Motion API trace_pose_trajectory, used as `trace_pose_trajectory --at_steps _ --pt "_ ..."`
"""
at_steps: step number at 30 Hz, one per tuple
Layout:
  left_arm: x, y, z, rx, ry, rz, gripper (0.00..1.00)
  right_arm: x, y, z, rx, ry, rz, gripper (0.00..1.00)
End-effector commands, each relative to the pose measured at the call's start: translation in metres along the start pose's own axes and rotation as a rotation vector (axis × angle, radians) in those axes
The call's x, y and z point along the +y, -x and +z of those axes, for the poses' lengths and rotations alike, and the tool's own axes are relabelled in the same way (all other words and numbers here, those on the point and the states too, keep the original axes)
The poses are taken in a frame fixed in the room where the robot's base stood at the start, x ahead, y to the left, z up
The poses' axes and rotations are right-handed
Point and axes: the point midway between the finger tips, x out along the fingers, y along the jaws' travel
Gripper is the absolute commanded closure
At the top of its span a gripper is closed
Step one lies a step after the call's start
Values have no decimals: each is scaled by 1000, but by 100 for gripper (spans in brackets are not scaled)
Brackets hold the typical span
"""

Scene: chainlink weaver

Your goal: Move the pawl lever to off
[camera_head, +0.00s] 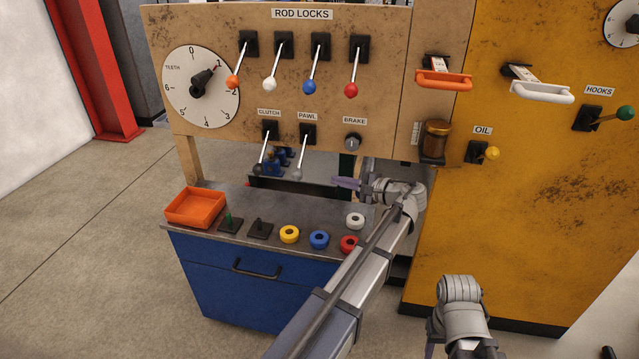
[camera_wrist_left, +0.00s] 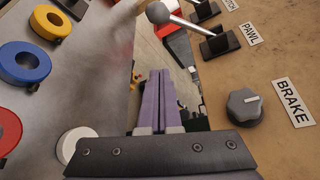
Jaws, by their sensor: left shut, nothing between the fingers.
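The pawl lever (camera_head: 302,156) hangs down from its black mount under the PAWL label on the tan panel, its grey ball knob low. In the left wrist view the pawl lever's knob (camera_wrist_left: 157,13) is at the top, beyond my fingertips. My left gripper (camera_head: 340,183) is shut and empty, with its purple fingers to the right of the knob and apart from it. Its fingers also show in the left wrist view (camera_wrist_left: 161,82), pressed together. My right gripper (camera_head: 430,351) is at the bottom edge, mostly cut off.
The clutch lever (camera_head: 264,151) hangs left of the pawl lever, and the brake knob (camera_head: 353,143) is to its right. Rod lock levers hang above.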

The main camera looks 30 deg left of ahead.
Motion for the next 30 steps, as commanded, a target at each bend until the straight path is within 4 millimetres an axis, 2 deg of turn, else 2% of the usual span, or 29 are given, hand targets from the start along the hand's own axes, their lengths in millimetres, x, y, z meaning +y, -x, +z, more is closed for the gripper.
trace_pose_trajectory --at_steps 5,8,21,24,30 --pt "0 -4 0 -1 0 0 100 0 -1 0 0 0 0 50" --pt "1 -16 0 -3 1 1 100 0 -4 0 0 0 1 50" --pt "1 -103 0 -3 1 2 100 -1 -22 -1 0 1 4 50" --pt "-2 -94 20 1 1 0 100 0 -9 -1 0 1 3 50" --pt "-1 -88 36 1 1 1 100 0 -3 0 0 0 1 50"
